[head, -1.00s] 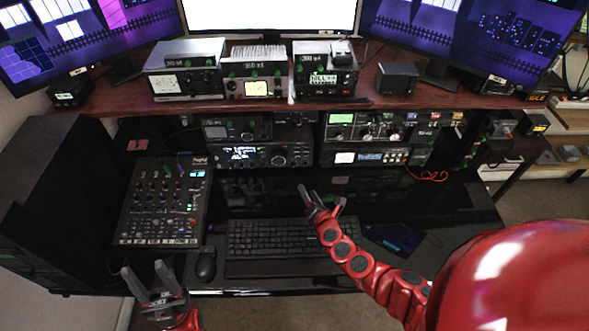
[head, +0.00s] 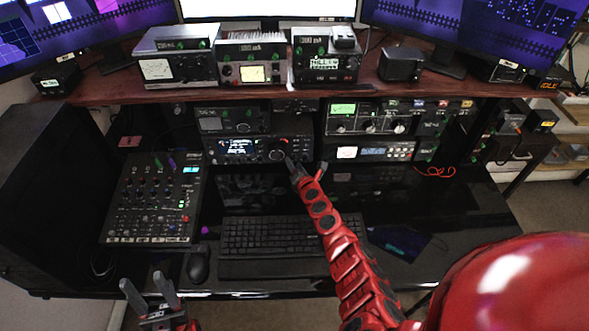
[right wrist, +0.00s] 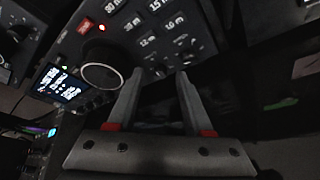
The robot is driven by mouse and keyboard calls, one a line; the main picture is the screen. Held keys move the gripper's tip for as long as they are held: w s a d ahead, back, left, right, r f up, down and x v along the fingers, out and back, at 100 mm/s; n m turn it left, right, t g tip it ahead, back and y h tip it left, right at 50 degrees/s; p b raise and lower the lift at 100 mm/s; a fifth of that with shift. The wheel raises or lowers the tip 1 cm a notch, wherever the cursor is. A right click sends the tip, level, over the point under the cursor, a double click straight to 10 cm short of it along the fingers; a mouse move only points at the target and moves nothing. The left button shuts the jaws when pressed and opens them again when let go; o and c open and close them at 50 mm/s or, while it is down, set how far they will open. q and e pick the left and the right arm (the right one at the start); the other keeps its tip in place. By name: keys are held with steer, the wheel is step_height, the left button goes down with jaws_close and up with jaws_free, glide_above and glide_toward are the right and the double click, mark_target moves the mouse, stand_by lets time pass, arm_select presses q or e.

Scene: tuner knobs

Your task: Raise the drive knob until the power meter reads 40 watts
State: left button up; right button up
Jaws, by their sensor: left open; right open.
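A black radio (head: 258,149) with a lit display stands on the desk under the shelf. Its large round knob (head: 277,155) also shows in the right wrist view (right wrist: 102,77), left of my fingers. My right gripper (head: 306,167) is open and empty, close to the radio's lower right front; it also shows in the right wrist view (right wrist: 157,88). My left gripper (head: 148,291) is open and empty at the desk's front left. Meters show on the shelf, one white (head: 155,69) and one yellow (head: 251,74). I cannot tell which knob is the drive knob, or read the power meter.
A mixer (head: 155,200) lies at the left, with a mouse (head: 199,265) and keyboard (head: 275,236) in front. More radio units (head: 375,152) stand right of the radio. The shelf edge (head: 200,100) overhangs them. Bare black desk (head: 440,205) lies at the right.

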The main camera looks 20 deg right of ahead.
steer(key=shift+w+f, duration=0.1)
steer(key=shift+w, duration=0.2)
jaws_close()
steer(key=m+b, duration=0.1)
steer(key=b, duration=0.1)
steer(key=m+t+y+b, duration=0.1)
steer(key=b, duration=0.1)
steer(key=shift+d+f, duration=0.15)
steer(key=shift+f, duration=0.15)
steer(key=m+b, duration=0.1)
steer(key=b, duration=0.1)
steer(key=shift+m+t+y+b, duration=0.3)
steer(key=shift+m+b, duration=0.1)
steer(key=shift+r+m+b, duration=0.1)
steer(key=shift+m+b, duration=0.2)
steer(key=shift+b, duration=0.05)
